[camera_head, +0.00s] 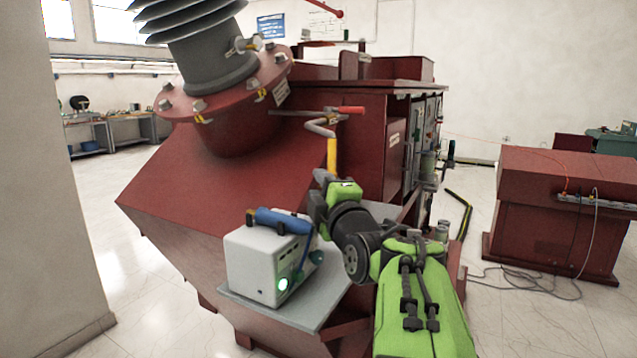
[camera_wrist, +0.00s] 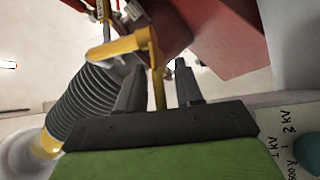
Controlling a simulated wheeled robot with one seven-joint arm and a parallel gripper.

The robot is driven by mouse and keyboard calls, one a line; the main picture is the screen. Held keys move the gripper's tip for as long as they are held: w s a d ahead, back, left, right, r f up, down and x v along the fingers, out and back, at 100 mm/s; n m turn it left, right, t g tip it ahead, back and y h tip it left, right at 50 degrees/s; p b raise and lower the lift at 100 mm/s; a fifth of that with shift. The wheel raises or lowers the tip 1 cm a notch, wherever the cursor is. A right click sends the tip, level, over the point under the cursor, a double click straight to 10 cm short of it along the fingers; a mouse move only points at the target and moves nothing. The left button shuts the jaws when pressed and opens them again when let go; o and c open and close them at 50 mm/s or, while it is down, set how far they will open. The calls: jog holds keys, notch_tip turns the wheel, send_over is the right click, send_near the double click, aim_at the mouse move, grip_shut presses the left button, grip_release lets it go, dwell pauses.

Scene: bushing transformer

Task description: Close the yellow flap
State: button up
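The yellow flap shows in the head view as an upright yellow bar (camera_head: 332,157) below a bent grey pipe with a red handle. In the wrist view it is a yellow L-shaped piece (camera_wrist: 120,46), one leg running down between my fingers. My gripper (camera_wrist: 160,80) is open, with a finger on each side of that leg and a visible gap to both. In the head view my gripper (camera_head: 323,180) is at the bar's lower end. Its fingertips are small and hard to make out there.
The dark red transformer body (camera_head: 220,170) with its grey ribbed bushing (camera_head: 205,50) stands behind. A red cabinet (camera_head: 555,215) stands at right, with cables on the floor.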

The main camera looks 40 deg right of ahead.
grip_shut()
